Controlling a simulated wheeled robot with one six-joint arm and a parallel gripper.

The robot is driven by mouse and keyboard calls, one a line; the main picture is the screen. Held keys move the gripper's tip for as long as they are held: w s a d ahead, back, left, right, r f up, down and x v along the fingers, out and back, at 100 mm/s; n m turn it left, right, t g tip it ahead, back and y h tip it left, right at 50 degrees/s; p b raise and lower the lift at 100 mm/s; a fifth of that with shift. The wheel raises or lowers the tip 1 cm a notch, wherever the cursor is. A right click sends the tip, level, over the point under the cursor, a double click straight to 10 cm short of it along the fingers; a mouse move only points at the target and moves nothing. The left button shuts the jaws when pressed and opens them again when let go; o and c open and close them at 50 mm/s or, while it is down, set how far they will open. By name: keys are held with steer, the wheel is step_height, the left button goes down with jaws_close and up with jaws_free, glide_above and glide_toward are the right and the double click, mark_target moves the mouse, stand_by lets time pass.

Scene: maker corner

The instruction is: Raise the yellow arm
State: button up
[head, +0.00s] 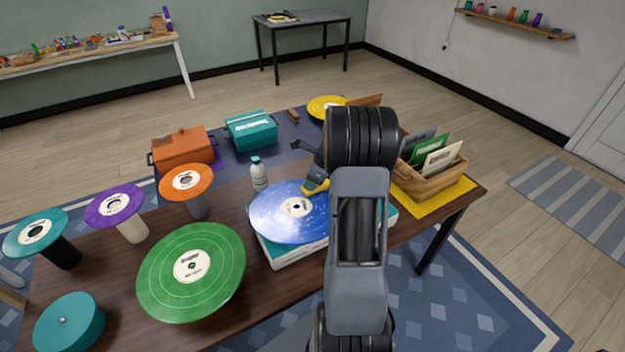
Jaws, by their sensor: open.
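A record player (277,254) with a pale teal-and-white base stands near the front edge of the wooden table. A blue speckled record (280,215) lies on it. A yellow piece (315,186), which looks like part of the yellow arm, shows at the record's far right edge. The rest of it is hidden behind my arm. My gripper (308,153) shows only in part, as dark finger parts left of my wrist, just beyond the yellow piece. It is open. I cannot tell whether it touches the yellow piece.
A white bottle (259,177) stands close behind the record. A green record (192,300) lies to the left, with several records on stands beyond. A wooden crate of sleeves (440,187) is at the right. Orange (182,148) and teal (251,131) boxes stand at the back.

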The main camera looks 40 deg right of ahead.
steer(key=shift+c, duration=0.2)
jaws_close()
steer(key=shift+r, duration=0.1)
